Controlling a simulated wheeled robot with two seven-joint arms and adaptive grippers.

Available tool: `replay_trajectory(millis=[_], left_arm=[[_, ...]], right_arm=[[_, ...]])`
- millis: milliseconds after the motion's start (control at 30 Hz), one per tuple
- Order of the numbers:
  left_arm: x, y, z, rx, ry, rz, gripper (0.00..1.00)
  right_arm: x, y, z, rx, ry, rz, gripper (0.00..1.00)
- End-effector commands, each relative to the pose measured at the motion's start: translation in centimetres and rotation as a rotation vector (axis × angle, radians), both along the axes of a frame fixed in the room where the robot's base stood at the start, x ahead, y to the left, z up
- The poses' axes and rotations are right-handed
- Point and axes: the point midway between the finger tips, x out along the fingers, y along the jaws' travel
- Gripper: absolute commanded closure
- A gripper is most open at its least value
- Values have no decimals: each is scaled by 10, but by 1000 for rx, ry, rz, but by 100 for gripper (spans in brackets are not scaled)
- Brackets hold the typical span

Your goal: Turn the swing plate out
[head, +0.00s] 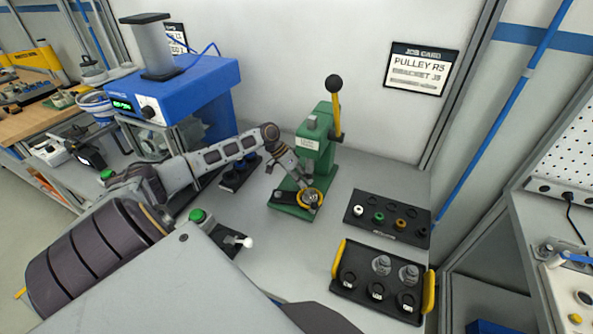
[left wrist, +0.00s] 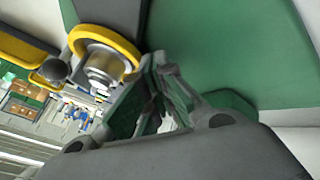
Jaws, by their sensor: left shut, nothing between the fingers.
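The swing plate, a dark plate with a yellow ring, (head: 287,197) lies on the green base (head: 290,212) of a green hand press (head: 315,145). The yellow ring (left wrist: 128,48) shows in the left wrist view around a grey metal part (left wrist: 103,67). My left gripper (head: 312,200) is low over the base, right at the ring. Its fingers (left wrist: 155,105) are shut with nothing between them, beside the ring in the left wrist view. I cannot tell whether they touch the plate. The gripper hides part of the ring. My right gripper is not in view.
A black tray with small coloured rings (head: 352,222) lies right of the press. A black tray with yellow handles (head: 428,292) holds metal parts in front of it. The press lever (head: 336,112) stands up. A blue machine (head: 205,80) is at the back left.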

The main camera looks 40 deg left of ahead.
Motion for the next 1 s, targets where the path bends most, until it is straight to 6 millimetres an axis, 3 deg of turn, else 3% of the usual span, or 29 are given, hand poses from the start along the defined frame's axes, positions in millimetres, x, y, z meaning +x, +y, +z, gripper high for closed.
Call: replay_trajectory(millis=[167,267,467,1000], left_arm=[[0,0,-1,0,0,0,100],[0,0,-1,0,1,1,100],[-2,4,5,1,0,1,100],[-20,42,59,2,1,1,100]], right_arm=[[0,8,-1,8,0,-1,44],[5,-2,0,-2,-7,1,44],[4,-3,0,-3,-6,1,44],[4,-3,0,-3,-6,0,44]])
